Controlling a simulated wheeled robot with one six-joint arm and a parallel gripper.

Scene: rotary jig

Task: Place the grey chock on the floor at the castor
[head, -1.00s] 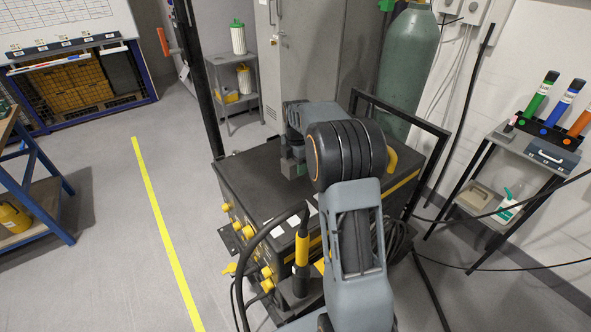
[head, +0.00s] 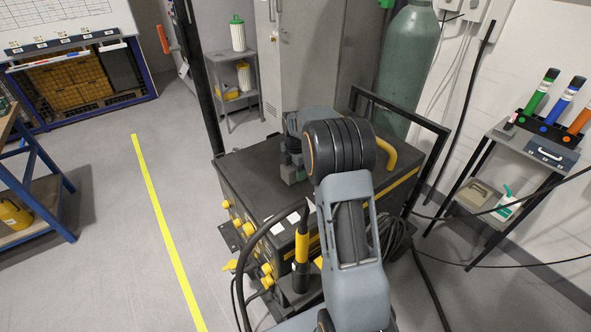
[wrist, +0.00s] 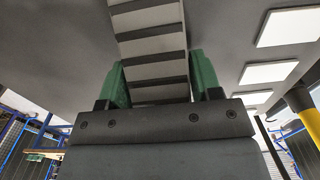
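My gripper (head: 292,170) is above the dark top of the black machine (head: 248,165) in the head view. In the wrist view, the green fingers of my gripper (wrist: 158,82) stand on both sides of a ribbed grey block, the grey chock (wrist: 152,45). The fingers appear closed against the chock's sides, and it extends beyond them toward the top of the picture. I cannot make out the chock in the head view. No castor can be clearly made out; the machine's lower side is partly hidden by my arm, hoses and a torch.
A yellow-handled torch (head: 302,247) and black cables hang at the machine's front. A yellow floor line (head: 165,225) runs to the left, with open grey floor around it. A green gas cylinder (head: 408,60) stands behind, a small shelf stand (head: 540,148) at right.

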